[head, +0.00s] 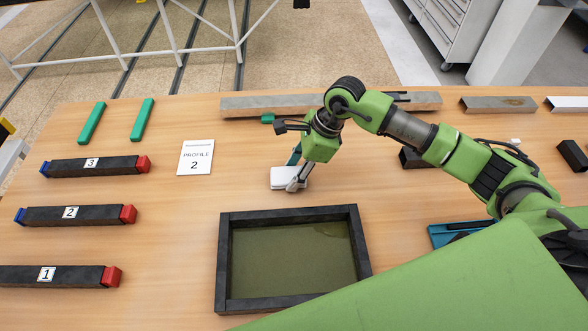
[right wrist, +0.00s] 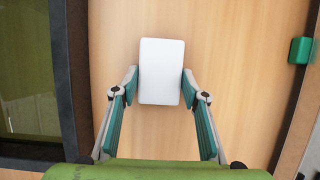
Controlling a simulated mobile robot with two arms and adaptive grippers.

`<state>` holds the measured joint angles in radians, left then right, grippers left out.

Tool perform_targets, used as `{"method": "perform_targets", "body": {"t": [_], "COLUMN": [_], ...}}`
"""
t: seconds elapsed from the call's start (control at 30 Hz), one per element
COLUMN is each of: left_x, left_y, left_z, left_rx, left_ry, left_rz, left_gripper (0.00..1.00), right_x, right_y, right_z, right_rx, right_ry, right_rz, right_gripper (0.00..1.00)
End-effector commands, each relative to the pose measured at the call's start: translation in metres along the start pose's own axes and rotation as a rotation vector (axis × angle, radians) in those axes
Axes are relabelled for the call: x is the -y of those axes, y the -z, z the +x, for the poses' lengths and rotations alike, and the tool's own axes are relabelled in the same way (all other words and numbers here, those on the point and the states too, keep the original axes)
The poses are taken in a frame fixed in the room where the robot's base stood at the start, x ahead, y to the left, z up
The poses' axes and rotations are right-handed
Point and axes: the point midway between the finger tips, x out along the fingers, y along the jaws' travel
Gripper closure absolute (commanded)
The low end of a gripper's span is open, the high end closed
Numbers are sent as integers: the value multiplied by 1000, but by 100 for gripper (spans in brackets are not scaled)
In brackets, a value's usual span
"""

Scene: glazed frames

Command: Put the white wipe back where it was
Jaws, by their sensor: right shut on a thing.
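The white wipe (head: 284,178) is a small white block on or just above the wooden table, behind the dark-framed glazed panel. It also shows in the right wrist view (right wrist: 161,72), upright between the fingers. My right gripper (head: 294,176) is shut on the wipe, with one finger pad against each long side (right wrist: 160,88). I cannot tell whether the wipe touches the table. My left gripper is not in view.
The glazed frame (head: 228,262) lies in front of the wipe. Numbered dark bars (head: 70,215) and green strips (head: 142,119) lie at left, near a "PROFILE 2" card (head: 196,157). A long grey profile (head: 260,105) lies behind. A blue tool (head: 446,232) lies right of the frame.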

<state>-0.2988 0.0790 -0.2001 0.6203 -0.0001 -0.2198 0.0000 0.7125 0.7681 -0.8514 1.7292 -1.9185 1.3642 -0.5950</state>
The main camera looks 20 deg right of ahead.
Motion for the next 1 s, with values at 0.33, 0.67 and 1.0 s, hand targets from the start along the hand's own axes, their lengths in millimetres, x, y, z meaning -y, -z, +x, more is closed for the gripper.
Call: {"method": "perform_targets", "body": {"t": [0.33, 0.67, 1.0], "left_x": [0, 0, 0], "left_y": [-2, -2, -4], "left_z": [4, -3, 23], "left_rx": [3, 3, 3], "left_ry": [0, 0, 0], "left_rz": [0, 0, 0], "left_gripper": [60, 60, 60], "right_x": [0, 0, 2], "right_y": [1, -1, 1], "right_z": [2, -3, -68], "right_rx": [0, 0, 1], "right_ry": [0, 0, 7], "right_rz": [0, 0, -2], "right_gripper": [42, 42, 42]}}
